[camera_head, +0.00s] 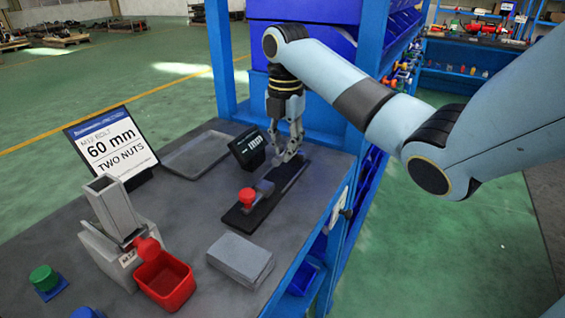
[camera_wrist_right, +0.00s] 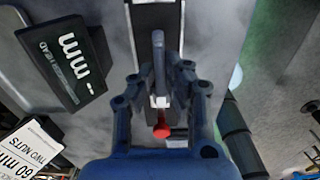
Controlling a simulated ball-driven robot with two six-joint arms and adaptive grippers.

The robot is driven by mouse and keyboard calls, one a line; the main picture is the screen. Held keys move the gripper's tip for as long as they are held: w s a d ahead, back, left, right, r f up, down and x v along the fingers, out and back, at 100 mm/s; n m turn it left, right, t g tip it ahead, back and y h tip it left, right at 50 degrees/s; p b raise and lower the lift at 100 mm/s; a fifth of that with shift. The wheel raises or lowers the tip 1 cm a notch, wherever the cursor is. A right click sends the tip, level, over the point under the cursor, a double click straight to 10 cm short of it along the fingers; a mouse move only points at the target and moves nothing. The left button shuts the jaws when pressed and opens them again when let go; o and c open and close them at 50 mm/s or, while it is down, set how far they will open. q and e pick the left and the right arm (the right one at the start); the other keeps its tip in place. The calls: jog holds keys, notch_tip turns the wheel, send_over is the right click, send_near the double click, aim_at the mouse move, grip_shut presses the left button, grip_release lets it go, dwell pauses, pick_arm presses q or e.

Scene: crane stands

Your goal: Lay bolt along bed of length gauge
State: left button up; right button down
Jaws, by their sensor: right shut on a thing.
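The length gauge has a long dark bed (camera_head: 263,207) lying diagonally on the table, with a red knob (camera_head: 247,195) near its front end. Its black readout (camera_head: 248,150) stands beside it, and also shows in the right wrist view (camera_wrist_right: 68,60). My right gripper (camera_head: 290,156) is over the far end of the bed. In the right wrist view its fingers (camera_wrist_right: 160,95) are shut on a grey bolt (camera_wrist_right: 158,55). The bolt appears lined up with the bed; whether it touches the bed I cannot tell. My left gripper is not in view.
A sign (camera_head: 110,146) reads "M12 bolt 60 mm two nuts". A grey dispenser (camera_head: 116,208) and a red bin (camera_head: 164,281) stand front left. A grey tray (camera_head: 196,155) lies behind, a grey block (camera_head: 241,258) in front. A blue rack post (camera_head: 219,60) rises behind the table.

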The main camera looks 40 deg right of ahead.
aim_at(283, 173)
jog(key=shift+w+a+f, duration=0.15)
jog(key=shift+w+f, duration=0.05)
notch_tip(283, 173, down, 4)
jog(key=shift+r, duration=0.25)
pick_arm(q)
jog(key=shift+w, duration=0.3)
pick_arm(e)
jog(key=shift+f, duration=0.2)
jog(key=shift+f, duration=0.15)
jog(key=c, duration=1.4)
grip_release()
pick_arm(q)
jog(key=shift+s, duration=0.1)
